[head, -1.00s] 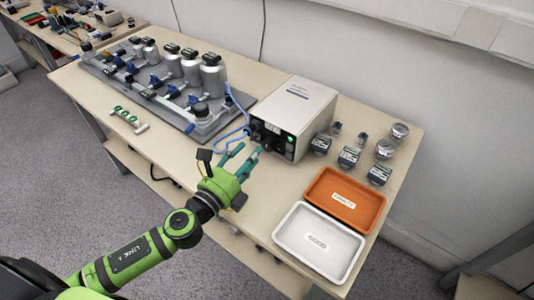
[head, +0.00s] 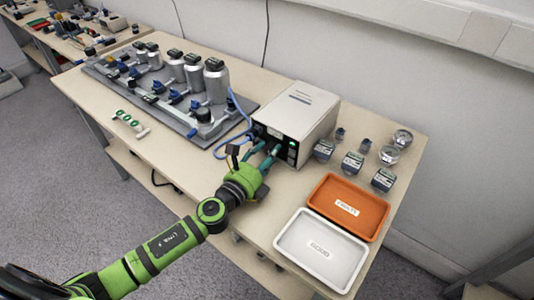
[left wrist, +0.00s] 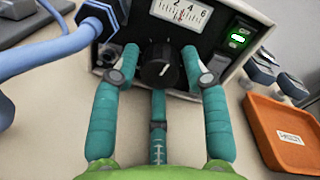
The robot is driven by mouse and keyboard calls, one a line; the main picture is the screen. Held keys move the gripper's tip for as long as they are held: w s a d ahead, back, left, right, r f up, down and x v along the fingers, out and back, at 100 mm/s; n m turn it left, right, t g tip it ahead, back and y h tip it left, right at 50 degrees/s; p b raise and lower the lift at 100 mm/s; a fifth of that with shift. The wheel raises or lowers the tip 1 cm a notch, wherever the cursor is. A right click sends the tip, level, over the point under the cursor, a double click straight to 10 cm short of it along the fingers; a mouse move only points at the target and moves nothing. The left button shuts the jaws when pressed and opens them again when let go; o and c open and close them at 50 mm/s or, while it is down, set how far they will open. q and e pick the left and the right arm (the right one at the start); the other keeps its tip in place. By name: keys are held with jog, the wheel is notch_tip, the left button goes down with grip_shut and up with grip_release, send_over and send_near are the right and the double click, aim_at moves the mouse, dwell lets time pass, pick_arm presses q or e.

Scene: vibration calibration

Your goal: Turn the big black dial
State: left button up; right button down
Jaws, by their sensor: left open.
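The big black dial (left wrist: 160,72) is on the front panel of a grey-white box (head: 300,105), below a small meter scale (left wrist: 183,12). A white pointer mark shows on the dial. My left gripper (left wrist: 160,62) is open, with one teal finger on each side of the dial and a third teal finger below. I cannot tell whether the fingers touch it. In the head view my left gripper (head: 262,154) is at the box's front and hides most of the dial. My right gripper is not in view.
A lit green switch (left wrist: 238,38) is right of the dial. A blue hose (left wrist: 50,45) joins the panel at left. The orange tray (head: 348,206) and white tray (head: 322,250) lie to the right, below several small gauges (head: 352,163). A grey rig (head: 180,110) stands at left.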

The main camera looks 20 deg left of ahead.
pick_arm(q)
jog(key=c, duration=0.9)
jog(key=shift+n, duration=0.8)
jog(key=shift+a, duration=0.1)
jog(key=o, duration=0.9)
jog(key=shift+c, duration=0.2)
jog(key=shift+o, duration=0.2)
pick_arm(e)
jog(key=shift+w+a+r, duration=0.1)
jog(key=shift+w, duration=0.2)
